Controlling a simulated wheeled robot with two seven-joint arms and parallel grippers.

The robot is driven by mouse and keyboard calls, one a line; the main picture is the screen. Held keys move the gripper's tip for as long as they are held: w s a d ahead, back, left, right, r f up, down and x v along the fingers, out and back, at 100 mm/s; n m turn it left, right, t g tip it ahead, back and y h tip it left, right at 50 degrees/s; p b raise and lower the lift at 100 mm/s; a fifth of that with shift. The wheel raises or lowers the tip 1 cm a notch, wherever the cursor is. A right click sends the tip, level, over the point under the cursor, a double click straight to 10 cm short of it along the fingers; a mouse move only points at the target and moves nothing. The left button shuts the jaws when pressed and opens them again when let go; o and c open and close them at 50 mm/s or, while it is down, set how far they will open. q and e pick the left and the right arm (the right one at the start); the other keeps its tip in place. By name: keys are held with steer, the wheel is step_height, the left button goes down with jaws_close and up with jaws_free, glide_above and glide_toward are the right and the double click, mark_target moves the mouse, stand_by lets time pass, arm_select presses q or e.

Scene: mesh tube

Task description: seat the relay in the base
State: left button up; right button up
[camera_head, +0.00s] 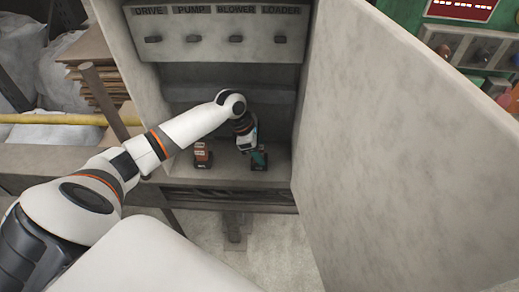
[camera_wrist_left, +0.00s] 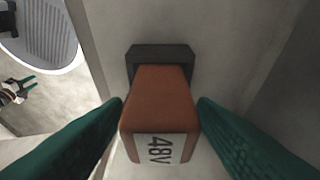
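An orange relay marked 48V (camera_wrist_left: 160,112) fills the middle of the left wrist view, between the green fingers of my left gripper (camera_wrist_left: 160,100). The fingertips lie against its two sides, so the gripper looks shut on it. A black base (camera_wrist_left: 160,52) is at the relay's far end; I cannot tell whether the relay is fully in it. In the head view my left gripper (camera_head: 260,158) is low over a black base (camera_head: 258,167) on the cabinet floor and hides the relay. My right gripper (camera_wrist_left: 34,87) shows small in the left wrist view, its fingers apart and empty.
Another orange relay (camera_head: 202,151) stands in a black base to the left on the cabinet floor. The cabinet's open door (camera_head: 400,150) stands close on the right. A labelled switch panel (camera_head: 205,35) is above. The floor between the relays is clear.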

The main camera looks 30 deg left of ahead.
arm_select(q)
steer(key=v, duration=0.7)
steer(key=shift+r, duration=0.4)
steer(key=shift+s, duration=0.1)
